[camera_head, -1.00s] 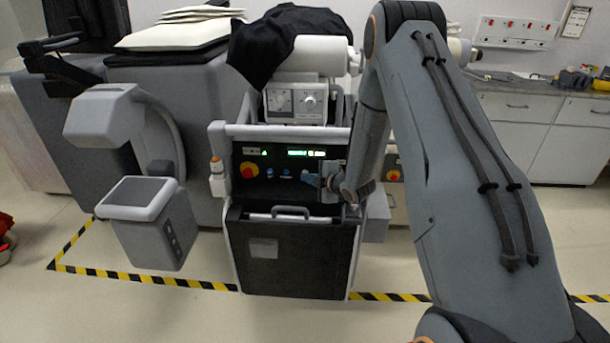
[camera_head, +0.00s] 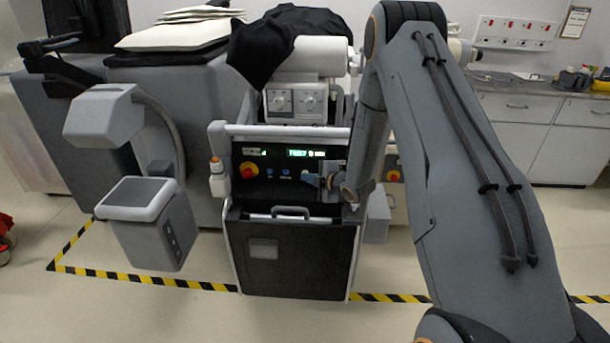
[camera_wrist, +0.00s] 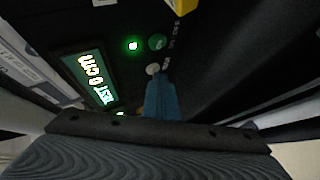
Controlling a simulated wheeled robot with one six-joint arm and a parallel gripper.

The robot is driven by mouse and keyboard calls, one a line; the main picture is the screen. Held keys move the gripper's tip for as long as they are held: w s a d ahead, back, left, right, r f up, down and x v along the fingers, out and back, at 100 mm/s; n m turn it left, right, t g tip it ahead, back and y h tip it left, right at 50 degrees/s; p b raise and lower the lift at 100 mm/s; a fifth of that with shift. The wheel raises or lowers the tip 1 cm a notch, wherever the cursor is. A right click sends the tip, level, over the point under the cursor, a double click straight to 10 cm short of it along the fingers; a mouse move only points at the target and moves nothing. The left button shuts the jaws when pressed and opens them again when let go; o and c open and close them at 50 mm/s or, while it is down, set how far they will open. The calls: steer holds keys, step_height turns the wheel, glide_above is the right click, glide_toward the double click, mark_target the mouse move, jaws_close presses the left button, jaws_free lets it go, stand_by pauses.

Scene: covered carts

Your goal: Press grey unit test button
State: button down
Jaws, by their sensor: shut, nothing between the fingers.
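The grey cart's black control panel (camera_head: 275,185) faces me in the head view. My gripper (camera_head: 312,179) is at the panel's right part, its blue fingers shut and empty. In the wrist view the gripper (camera_wrist: 159,82) points at a small round pale grey button (camera_wrist: 152,69). The fingertips are right beside or on its lower edge; I cannot tell whether they touch it. The button is not clear in the head view, where the gripper covers that area. A lit green display (camera_wrist: 91,78) reads roughly "TEST 0", its end unclear; it also shows in the head view (camera_head: 306,153).
A green-lit round lamp (camera_wrist: 133,46) and a dark teal button (camera_wrist: 157,42) sit near the grey button. A grey arm-like unit (camera_head: 150,200) stands left of the cart. A black-and-yellow floor line (camera_head: 150,278) runs around it.

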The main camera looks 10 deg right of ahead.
steer(key=shift+s+a, duration=0.2)
steer(key=shift+s, duration=0.5)
steer(key=shift+s+a+p, duration=0.25)
steer(key=shift+s+p, duration=0.1)
steer(key=shift+s, duration=0.45)
steer(key=shift+s+a+p, duration=0.25)
steer(key=shift+s+p, duration=0.1)
steer(key=shift+s, duration=0.45)
steer(key=shift+s+a+p, duration=0.25)
steer(key=shift+s+p, duration=0.1)
steer(key=shift+s, duration=0.45)
steer(key=s+d+r+m+g+h, duration=0.3)
steer(key=s+r+m+g+h, duration=0.1)
steer(key=s+r+m, duration=0.5)
steer(key=s+a+r+m+g, duration=0.1)
steer(key=s+r+m+g, duration=0.1)
steer(key=s, duration=0.6)
steer(key=s+a+r+m+g+b, duration=0.1)
steer(key=s+m, duration=0.3)
steer(key=s, duration=0.4)
steer(key=s+a+r+m+g, duration=0.1)
steer(key=s+r+m+g, duration=0.2)
steer(key=s, duration=0.5)
steer(key=shift+s+a+r+m+g+h, duration=0.15)
steer(key=shift+a+r+m+g+h, duration=0.15)
steer(key=shift+r+m+h, duration=0.15)
